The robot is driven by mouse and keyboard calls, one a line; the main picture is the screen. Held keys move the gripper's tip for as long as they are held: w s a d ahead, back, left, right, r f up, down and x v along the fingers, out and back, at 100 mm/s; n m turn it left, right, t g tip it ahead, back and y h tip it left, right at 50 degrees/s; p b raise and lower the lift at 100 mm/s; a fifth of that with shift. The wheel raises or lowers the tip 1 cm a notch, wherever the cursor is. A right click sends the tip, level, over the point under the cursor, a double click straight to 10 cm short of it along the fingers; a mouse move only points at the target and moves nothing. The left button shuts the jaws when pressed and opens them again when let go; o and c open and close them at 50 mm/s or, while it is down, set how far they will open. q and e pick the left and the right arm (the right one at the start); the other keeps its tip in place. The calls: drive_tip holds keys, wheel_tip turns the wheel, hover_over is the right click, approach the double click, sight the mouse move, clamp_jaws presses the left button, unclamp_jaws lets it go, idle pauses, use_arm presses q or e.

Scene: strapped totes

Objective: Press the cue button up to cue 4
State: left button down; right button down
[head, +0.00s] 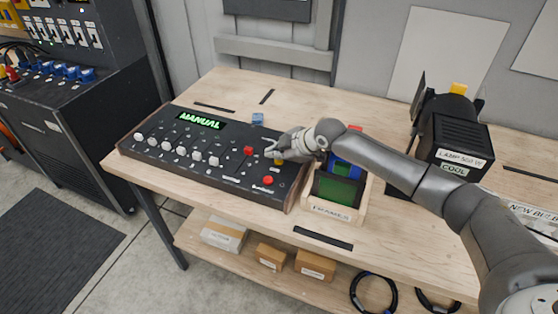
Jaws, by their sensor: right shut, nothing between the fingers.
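The black control console (175,172) lies on the wooden table. Its green display (201,120) reads "MANUAL". A row of white fader knobs (177,150) runs along it, with a red fader knob (248,150) to their right. A yellow button (279,161) is at the console's right end, and a red button (267,181) is nearer the front edge. My right gripper (272,154) is shut and empty, its tips just over or at the yellow button; I cannot tell whether they touch it. My left gripper is out of view.
A wooden box of coloured frames (334,210) stands right of the console, under my right arm. A black lamp (452,145) labelled "COOL" stands farther right. Boxes (315,265) sit on the lower shelf.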

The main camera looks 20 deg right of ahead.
sight(277, 162)
drive_tip(key=shift+f, duration=0.4)
idle(0.6)
drive_tip(key=shift+r, duration=0.15)
drive_tip(key=shift+r+p, duration=0.55)
drive_tip(key=shift+r, duration=0.1)
wheel_tip(277, 162, up, 5)
drive_tip(key=p, duration=0.4)
drive_tip(key=shift+r, duration=0.1)
idle(1.8)
